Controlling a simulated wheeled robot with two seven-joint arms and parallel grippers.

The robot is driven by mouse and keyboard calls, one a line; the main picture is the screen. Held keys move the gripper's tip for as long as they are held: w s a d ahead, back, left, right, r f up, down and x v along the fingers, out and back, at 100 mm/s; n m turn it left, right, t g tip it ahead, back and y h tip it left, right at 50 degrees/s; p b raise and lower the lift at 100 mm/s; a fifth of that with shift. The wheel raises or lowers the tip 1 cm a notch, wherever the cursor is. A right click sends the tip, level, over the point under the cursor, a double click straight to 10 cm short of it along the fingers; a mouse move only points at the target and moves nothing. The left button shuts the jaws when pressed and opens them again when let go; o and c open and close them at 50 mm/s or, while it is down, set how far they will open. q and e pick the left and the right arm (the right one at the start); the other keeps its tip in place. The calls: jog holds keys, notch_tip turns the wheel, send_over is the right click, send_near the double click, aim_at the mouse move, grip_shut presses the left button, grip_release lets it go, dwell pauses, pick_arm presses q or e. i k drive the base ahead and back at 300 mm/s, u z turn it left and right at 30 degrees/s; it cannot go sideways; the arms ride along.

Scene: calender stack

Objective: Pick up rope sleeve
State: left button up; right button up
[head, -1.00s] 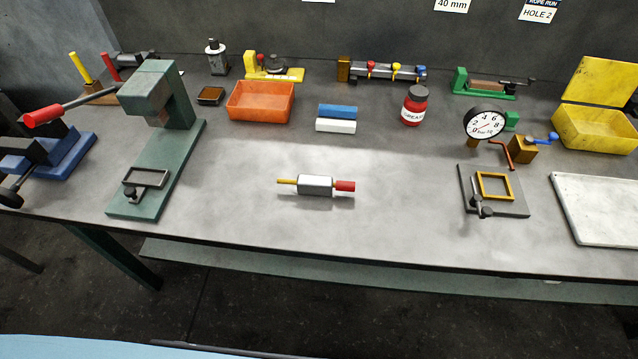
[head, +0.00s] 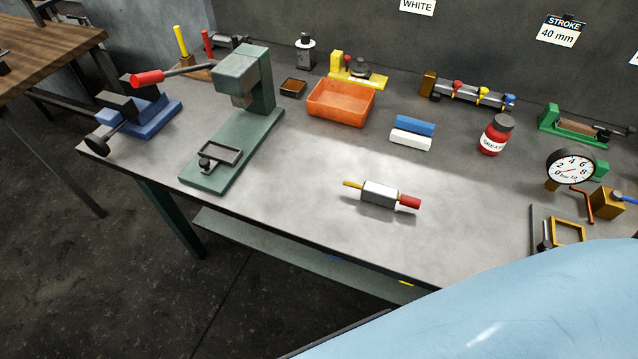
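A silver sleeve-like piece (head: 380,193) lies on its side near the front middle of the grey bench, with a thin yellow rod at its left end and a red tip at its right end. It looks like the rope sleeve, but no label confirms this. Nothing touches it. Neither of my grippers is in view.
A green lever press (head: 262,85) and a blue vise-like tool (head: 150,118) stand left. An orange tray (head: 340,104), blue and white blocks (head: 412,130) and a red grease jar (head: 495,138) stand behind the sleeve. A dial gauge (head: 571,168) stands right. Bench around the sleeve is clear.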

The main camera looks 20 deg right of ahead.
aim_at(380, 194)
jog(key=u, duration=0.15)
jog(key=k, duration=0.7)
jog(key=z, duration=1.1)
jog(key=i, duration=0.5)
